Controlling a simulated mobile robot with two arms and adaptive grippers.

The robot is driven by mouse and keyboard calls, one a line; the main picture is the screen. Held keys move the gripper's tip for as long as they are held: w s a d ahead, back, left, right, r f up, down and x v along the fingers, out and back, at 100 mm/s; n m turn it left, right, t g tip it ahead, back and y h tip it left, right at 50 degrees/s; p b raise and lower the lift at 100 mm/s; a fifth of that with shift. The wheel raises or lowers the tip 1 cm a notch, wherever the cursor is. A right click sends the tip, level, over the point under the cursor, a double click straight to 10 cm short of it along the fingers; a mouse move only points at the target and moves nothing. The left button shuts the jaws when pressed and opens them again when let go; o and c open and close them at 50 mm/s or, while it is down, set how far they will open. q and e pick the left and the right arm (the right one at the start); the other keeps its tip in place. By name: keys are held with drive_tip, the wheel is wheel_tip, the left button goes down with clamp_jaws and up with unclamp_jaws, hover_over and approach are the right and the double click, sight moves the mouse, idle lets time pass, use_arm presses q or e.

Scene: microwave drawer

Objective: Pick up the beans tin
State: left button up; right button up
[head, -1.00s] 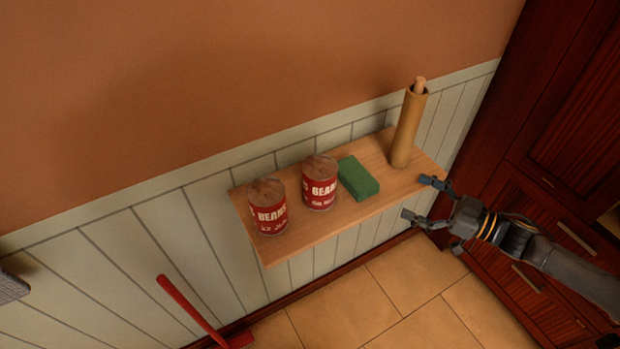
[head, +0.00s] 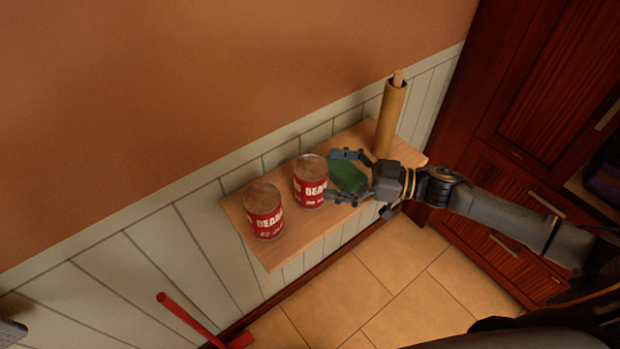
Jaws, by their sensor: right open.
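Two red-labelled beans tins stand upright on a wooden wall shelf (head: 283,249). The left beans tin (head: 263,211) is near the shelf's left end. The right beans tin (head: 310,182) stands beside it, nearer the middle. My right gripper (head: 332,174) comes in from the right over the shelf, with its fingers spread and the tips close to the right tin's right side. Whether a fingertip touches that tin I cannot tell. The jaws are open, and the green sponge (head: 347,177) shows between or below them.
A brown cylinder (head: 389,118) with a rod in it stands at the shelf's right end, close behind my gripper. Dark wooden cabinets (head: 548,90) are at right. A red-handled tool (head: 190,318) is below the shelf, over the tiled floor (head: 335,295).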

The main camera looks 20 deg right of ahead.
sight(311, 166)
drive_tip(key=x, duration=0.1)
drive_tip(key=p+x, duration=0.1)
drive_tip(key=x, duration=0.1)
drive_tip(key=p+x, duration=0.1)
drive_tip(key=shift+w+a+r, duration=0.15)
drive_tip(key=shift+a+r, duration=0.1)
drive_tip(key=shift+w+a+f, duration=0.1)
drive_tip(key=shift+a, duration=0.1)
drive_tip(key=c, duration=1.7)
